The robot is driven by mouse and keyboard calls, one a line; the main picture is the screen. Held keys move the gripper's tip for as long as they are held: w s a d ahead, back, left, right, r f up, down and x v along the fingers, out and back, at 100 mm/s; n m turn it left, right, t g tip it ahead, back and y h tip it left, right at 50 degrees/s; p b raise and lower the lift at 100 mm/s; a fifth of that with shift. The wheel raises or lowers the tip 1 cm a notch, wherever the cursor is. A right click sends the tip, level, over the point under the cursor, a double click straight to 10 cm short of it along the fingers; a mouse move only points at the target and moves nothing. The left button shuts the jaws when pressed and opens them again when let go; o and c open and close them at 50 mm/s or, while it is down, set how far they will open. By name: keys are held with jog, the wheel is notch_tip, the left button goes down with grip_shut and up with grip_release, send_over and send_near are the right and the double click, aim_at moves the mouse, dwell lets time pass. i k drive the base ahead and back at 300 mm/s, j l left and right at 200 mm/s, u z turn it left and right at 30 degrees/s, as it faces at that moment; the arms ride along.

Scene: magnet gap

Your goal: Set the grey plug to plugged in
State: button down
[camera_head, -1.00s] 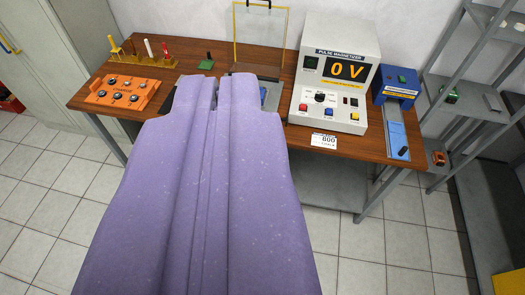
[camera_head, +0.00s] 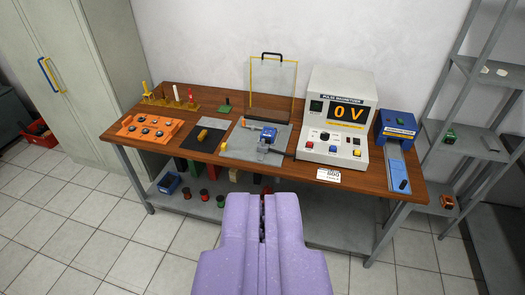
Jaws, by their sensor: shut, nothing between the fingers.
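The pulse magnetizer (camera_head: 338,120) is a cream box on the wooden table, and its display (camera_head: 348,114) reads 0 V. To its left, a grey plate (camera_head: 240,145) carries a small blue-and-grey fixture (camera_head: 267,138). A short dark piece lies between this fixture and the magnetizer. I cannot make out the grey plug for certain at this size. My gripper (camera_head: 262,197) is purple and shut, with nothing held. It is in the lower middle of the view, in front of the table and apart from everything on it.
An orange tray (camera_head: 150,128) with several round parts is at the table's left. A clear yellow-edged shield (camera_head: 273,88) stands behind the plate. A blue device (camera_head: 397,124) stands at the right end. Grey shelving (camera_head: 455,130) stands to the right.

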aim_at(262, 148)
jog(key=i+j+z, duration=0.1)
jog(key=i+j, duration=0.15)
jog(key=i, duration=0.4)
jog(key=i+j+z, duration=0.15)
jog(key=i, duration=0.45)
jog(key=i+j+z, duration=0.1)
jog(key=i+j, duration=0.35)
jog(key=i, duration=0.15)
jog(key=i+j+z, duration=0.15)
jog(key=i+j, duration=0.25)
jog(key=i, duration=0.2)
